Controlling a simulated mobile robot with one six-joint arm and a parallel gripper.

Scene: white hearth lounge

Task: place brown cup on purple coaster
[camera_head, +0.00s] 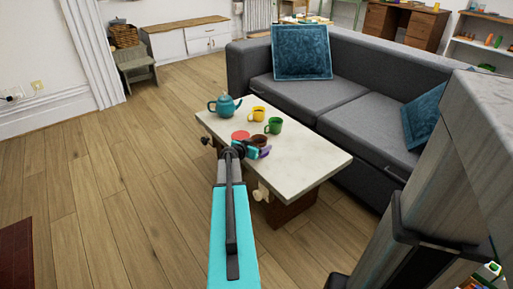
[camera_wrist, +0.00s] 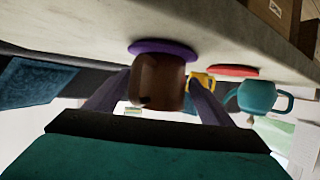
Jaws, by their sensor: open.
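The brown cup (camera_wrist: 158,85) is between the two fingers of my open gripper (camera_wrist: 160,78) in the wrist view, which appears upside down. Its base meets the purple coaster (camera_wrist: 163,46), and it looks upright on it. In the head view the brown cup (camera_head: 258,139) shows just beyond my gripper (camera_head: 251,150) on the near part of the white-topped table. A sliver of the purple coaster (camera_head: 265,153) shows beside my gripper there; the rest is hidden. A finger is on each side of the cup; whether either touches it I cannot tell.
A red coaster (camera_head: 240,135) lies left of the cup. A green mug (camera_head: 274,126), a yellow mug (camera_head: 257,114) and a teal teapot (camera_head: 223,105) stand farther back. The right part of the table top (camera_head: 315,158) is clear. A grey sofa (camera_head: 345,100) stands behind.

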